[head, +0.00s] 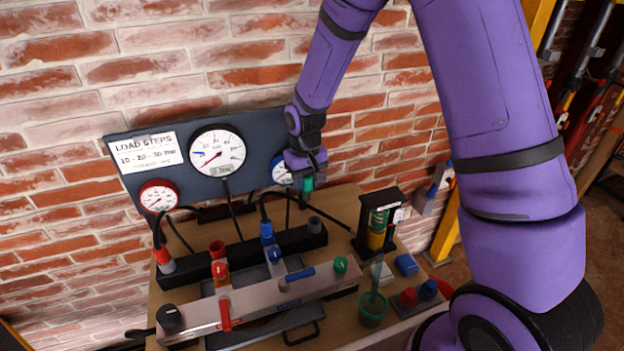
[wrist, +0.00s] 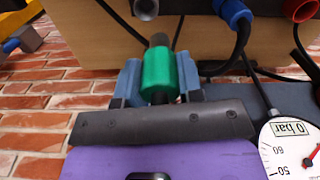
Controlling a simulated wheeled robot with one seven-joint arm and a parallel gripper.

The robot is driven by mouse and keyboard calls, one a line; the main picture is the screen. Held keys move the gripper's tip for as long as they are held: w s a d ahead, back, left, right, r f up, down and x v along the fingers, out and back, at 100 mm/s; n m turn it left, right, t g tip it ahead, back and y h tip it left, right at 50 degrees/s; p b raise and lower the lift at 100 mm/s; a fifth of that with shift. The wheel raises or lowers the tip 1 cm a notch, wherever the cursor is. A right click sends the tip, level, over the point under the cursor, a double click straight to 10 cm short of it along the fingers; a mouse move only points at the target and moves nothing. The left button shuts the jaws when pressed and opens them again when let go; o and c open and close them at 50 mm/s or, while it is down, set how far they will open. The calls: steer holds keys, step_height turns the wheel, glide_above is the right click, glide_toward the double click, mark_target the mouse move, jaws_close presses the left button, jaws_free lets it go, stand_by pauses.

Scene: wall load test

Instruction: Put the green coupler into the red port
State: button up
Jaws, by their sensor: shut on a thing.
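The green coupler (wrist: 158,72) is held between the two blue-grey fingers of my gripper (wrist: 160,80), with its dark end pointing away from my wrist. In the head view my gripper (head: 307,178) is in front of the gauge board, above the black manifold bar, and the coupler (head: 308,185) shows as a small green patch under it. The red port (head: 217,249) is an open red ring on the manifold, left of the blue coupler. It also shows at the wrist view's upper right edge (wrist: 299,10). The coupler is apart from it.
A blue coupler (head: 267,233) with a hose, an open grey port (head: 314,225) and a red coupler (head: 164,258) are on the manifold. A black stand (head: 380,205) and a green cup (head: 372,310) are at the right.

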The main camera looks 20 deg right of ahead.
steer(key=a, duration=0.7)
steer(key=shift+a, duration=0.4)
stand_by(0.4)
steer(key=a, duration=1)
stand_by(0.7)
steer(key=a, duration=0.8)
stand_by(0.8)
step_height(320, 180, down, 6)
steer(key=shift+f, duration=0.25)
stand_by(1.1)
steer(key=shift+f, duration=0.9)
stand_by(0.7)
